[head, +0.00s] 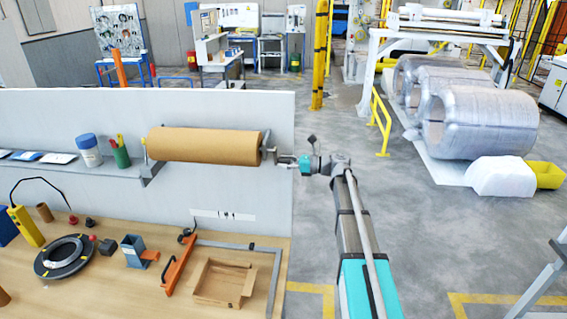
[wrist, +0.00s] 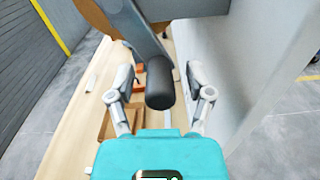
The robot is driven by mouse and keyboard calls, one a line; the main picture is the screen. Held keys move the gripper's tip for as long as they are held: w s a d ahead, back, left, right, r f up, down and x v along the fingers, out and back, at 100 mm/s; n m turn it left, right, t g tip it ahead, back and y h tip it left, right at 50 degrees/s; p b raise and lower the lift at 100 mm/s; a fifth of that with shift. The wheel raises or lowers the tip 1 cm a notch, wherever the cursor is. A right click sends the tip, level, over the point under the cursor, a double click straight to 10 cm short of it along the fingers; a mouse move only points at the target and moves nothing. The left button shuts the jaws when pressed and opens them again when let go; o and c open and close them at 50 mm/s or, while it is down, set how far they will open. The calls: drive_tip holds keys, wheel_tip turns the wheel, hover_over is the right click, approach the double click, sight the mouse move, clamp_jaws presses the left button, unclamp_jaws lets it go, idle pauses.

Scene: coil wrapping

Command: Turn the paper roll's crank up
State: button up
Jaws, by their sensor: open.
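The brown paper roll (head: 205,144) lies level on a bracket along the white partition. Its crank (head: 268,150) is at the roll's right end. In the wrist view the crank's grey arm (wrist: 137,28) comes down to a black handle (wrist: 159,84). My gripper (head: 288,160) is at the roll's right end, beside the crank. In the wrist view my gripper (wrist: 157,78) is open, with one finger on each side of the black handle. Gaps show between the handle and both fingers. In the head view the handle is hard to make out.
The white partition (head: 240,205) stands close beside my gripper. Below is a wooden workbench (head: 110,295) with an orange-handled tool (head: 178,265), a cardboard box (head: 225,283) and a black ring (head: 65,256). A shelf (head: 110,172) left of the roll holds cups. Open floor lies right of the partition.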

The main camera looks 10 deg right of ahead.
clamp_jaws()
idle(0.3)
